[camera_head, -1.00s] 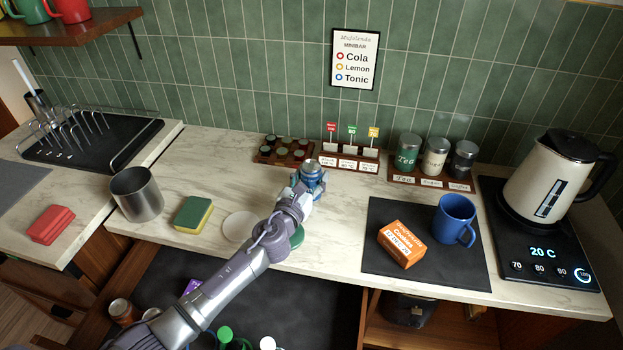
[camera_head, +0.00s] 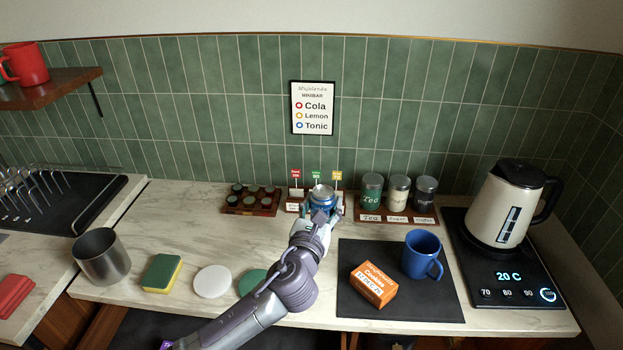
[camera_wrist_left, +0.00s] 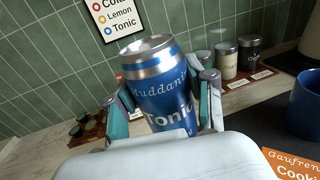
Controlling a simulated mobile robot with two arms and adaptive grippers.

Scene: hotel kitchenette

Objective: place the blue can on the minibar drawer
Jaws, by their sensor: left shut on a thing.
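The blue can (camera_head: 323,196) is held by my left gripper (camera_head: 322,208) above the back of the counter, in front of the small sign holder. In the left wrist view the can (camera_wrist_left: 168,90) reads "Tonic". It stands slightly tilted in that picture between the two teal-padded fingers, which are shut on its sides. The dark interior of the minibar drawer (camera_head: 140,325) shows only in part below the counter's front edge, at the bottom of the head view. Most of the drawer is out of frame or behind my left arm. My right gripper is not in view.
On the counter are a metal cup (camera_head: 101,256), a sponge (camera_head: 161,273), a white disc (camera_head: 212,281) and a green disc (camera_head: 251,281). To the right are a cookie box (camera_head: 374,285), a blue mug (camera_head: 422,254) and a kettle (camera_head: 507,205). Canisters (camera_head: 398,196) stand behind.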

